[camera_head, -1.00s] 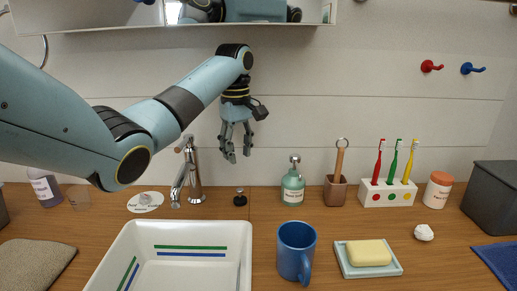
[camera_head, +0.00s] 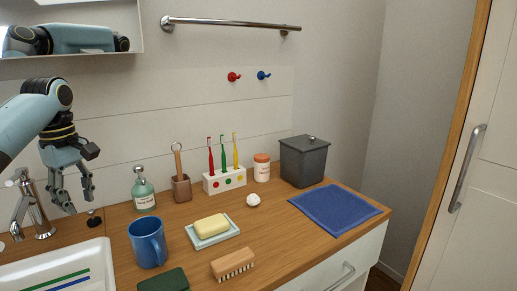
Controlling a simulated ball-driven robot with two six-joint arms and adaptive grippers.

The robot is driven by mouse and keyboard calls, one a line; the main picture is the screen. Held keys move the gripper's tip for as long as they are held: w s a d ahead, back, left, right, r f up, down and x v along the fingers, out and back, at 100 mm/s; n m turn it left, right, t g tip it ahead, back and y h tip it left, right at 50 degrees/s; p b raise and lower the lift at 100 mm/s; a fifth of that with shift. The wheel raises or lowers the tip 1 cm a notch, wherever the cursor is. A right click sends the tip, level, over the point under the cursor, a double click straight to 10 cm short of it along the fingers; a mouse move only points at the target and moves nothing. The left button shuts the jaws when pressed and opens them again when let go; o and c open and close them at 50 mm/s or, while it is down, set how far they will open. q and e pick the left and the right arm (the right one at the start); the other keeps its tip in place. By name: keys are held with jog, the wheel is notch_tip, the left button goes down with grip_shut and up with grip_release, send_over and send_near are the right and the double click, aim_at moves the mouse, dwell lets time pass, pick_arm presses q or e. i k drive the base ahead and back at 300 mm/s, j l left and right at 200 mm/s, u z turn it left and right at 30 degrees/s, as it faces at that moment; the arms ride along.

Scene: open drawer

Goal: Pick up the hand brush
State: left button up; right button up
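The hand brush (camera_head: 233,263) has a wooden back and pale bristles. It lies on the wooden counter near the front edge, in front of the soap dish and right of a dark green item. My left gripper (camera_head: 77,198) hangs above the back of the counter at the left, by the tap, fingers pointing down. Its fingers are apart and nothing is between them. It is well left of and behind the brush. My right gripper is not in view.
A blue mug (camera_head: 147,243), a soap dish (camera_head: 222,237) with yellow soap and a dark green item (camera_head: 164,281) stand near the brush. A blue cloth (camera_head: 334,208) and a grey bin (camera_head: 303,161) are at the right. A drawer handle (camera_head: 335,276) shows below the counter.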

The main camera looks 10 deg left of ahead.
aim_at(236, 260)
jog(key=k+l, duration=0.8)
jog(key=l, duration=0.2)
